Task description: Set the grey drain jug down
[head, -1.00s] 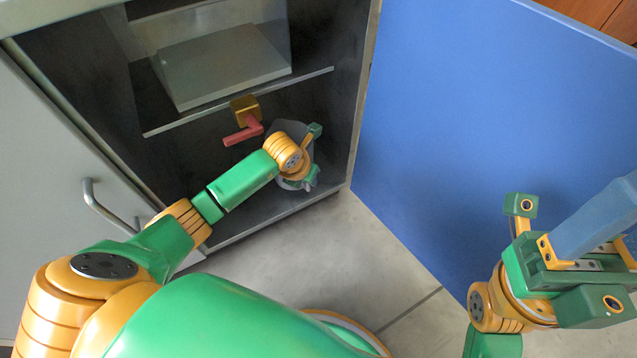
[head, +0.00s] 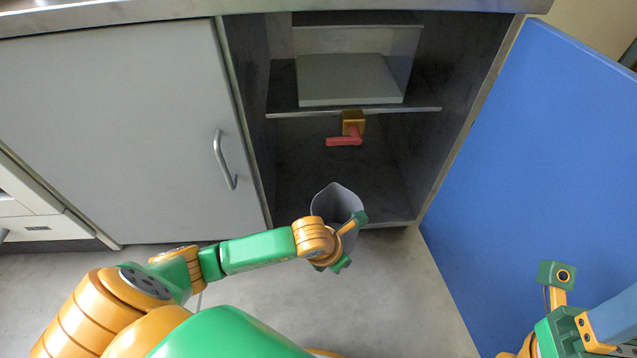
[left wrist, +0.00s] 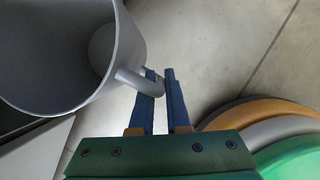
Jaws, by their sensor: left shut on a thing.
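The grey drain jug (head: 335,202) is in front of the open cupboard's lower opening in the head view, partly hidden by my left wrist. My left gripper (head: 350,243) is shut on its handle. In the left wrist view the jug (left wrist: 85,50) is at the upper left, its mouth toward the camera and its inside looking empty. The blue fingers of my left gripper (left wrist: 161,100) are on either side of the jug's handle (left wrist: 140,82).
The cupboard holds a shelf (head: 430,108) with a grey box (head: 348,78) on it. A red-handled valve (head: 345,141) hangs beneath. The blue door (head: 535,170) stands open at right. A closed grey door (head: 110,120) is at left. The floor (head: 390,300) in front is clear.

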